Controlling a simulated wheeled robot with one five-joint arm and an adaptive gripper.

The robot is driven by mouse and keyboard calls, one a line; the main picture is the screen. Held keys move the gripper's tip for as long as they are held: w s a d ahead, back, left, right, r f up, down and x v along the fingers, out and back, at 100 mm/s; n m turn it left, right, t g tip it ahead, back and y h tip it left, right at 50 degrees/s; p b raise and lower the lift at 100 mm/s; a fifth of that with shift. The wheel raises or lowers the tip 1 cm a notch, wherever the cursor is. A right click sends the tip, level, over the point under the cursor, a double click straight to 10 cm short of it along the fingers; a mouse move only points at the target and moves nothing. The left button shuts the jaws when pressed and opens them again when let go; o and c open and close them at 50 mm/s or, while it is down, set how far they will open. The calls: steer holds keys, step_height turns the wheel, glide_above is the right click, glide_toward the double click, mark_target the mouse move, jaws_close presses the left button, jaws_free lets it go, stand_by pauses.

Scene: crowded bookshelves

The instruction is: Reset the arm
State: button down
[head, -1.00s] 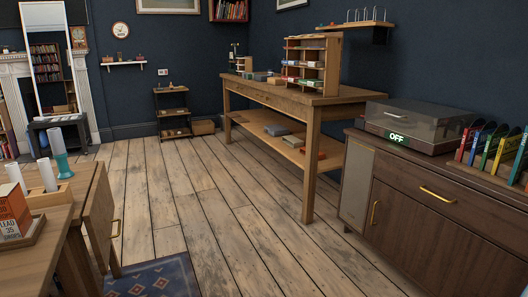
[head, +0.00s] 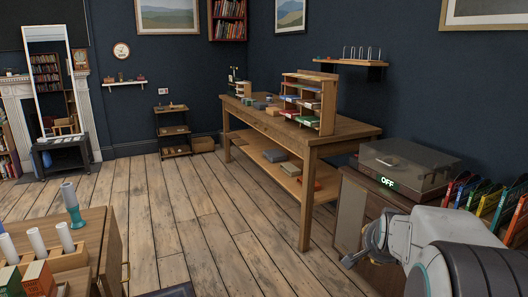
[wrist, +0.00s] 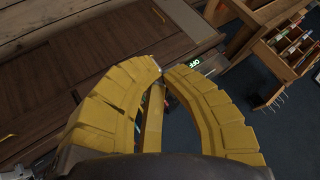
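My arm (head: 430,245) reaches into the lower right of the head view, in front of the dark wooden cabinet (head: 350,215). My gripper (wrist: 161,71) shows in the wrist view as two curved yellow fingers. Their tips come together at the middle, with a narrow gap lower down between them. I see nothing held at the tips. A yellow bar shows through the gap; I cannot tell whether it is a cabinet handle or part of the gripper.
A record player (head: 405,165) with an "OFF" sign stands on the cabinet, left of several upright records (head: 490,205). A long wooden table (head: 345,135) carries a small shelf unit (head: 312,103). A desk (head: 95,235) with white rolls stands lower left. Open floor (head: 195,220) lies between.

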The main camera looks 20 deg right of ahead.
steer(key=s+a+r+n+y+p, duration=0.1)
steer(key=s+a+r+n+p, duration=0.15)
steer(key=a, duration=0.25)
steer(key=s+a+r+n+g+y+p, duration=0.1)
steer(key=s+a+r+n+p, duration=0.15)
steer(key=a, duration=0.25)
steer(key=s+a+r+n+y+p, duration=0.1)
steer(key=a+r+p, duration=0.15)
steer(key=a, duration=0.25)
steer(key=s+a+r+n+g+y+p, duration=0.2)
steer(key=s+a+n+p, duration=0.4)
steer(key=s+a, duration=0.4)
steer(key=s+r+n+g, duration=0.1)
steer(key=s+r, duration=0.1)
steer(key=s, duration=0.1)
steer(key=shift+s+n+p, duration=0.35)
steer(key=shift+s+n, duration=0.05)
